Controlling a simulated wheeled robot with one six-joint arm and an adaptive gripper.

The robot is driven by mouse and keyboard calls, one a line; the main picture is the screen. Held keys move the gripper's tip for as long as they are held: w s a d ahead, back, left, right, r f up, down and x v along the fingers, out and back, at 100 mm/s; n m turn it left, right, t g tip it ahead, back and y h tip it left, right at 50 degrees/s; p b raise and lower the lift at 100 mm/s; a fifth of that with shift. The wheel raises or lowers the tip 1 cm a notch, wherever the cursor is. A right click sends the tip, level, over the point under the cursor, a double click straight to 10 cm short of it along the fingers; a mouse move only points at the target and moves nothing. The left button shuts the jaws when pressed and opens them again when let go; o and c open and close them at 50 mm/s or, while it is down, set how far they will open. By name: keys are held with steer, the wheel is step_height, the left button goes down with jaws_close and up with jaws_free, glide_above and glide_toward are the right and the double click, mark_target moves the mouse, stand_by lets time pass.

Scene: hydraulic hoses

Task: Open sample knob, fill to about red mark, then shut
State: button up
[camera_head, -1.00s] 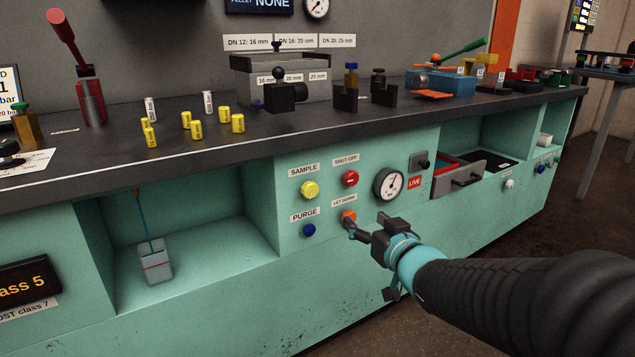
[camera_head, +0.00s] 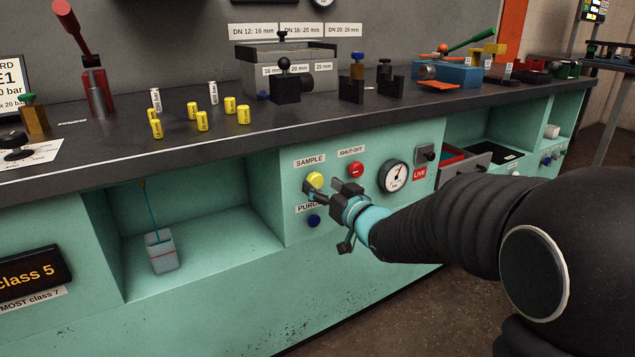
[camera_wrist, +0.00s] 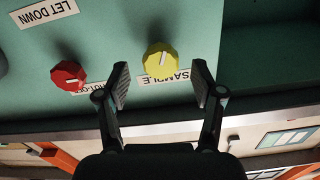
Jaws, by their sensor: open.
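The yellow sample knob (camera_head: 314,180) is on the teal cabinet front, under its SAMPLE label (camera_head: 310,161). My gripper (camera_head: 326,190) is just in front of it, partly covering it. In the wrist view the yellow knob (camera_wrist: 160,61) shows between the two spread fingers of my gripper (camera_wrist: 160,70), with a gap on each side. Its white pointer line is slightly tilted there. A pale sample cup (camera_head: 162,252) stands in the open bay at left. A thin blue-green line (camera_head: 151,212) runs from a spout down to it. Its level and red mark are too small to read.
The red shut-off knob (camera_head: 356,170) is right of the sample knob, and the blue purge knob (camera_head: 314,221) is below. A gauge (camera_head: 395,176) is further right. My arm hides the let-down knob in the head view. The dark worktop (camera_head: 230,132) overhangs the panel.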

mark_target(317, 183)
steer(key=shift+x, duration=1.65)
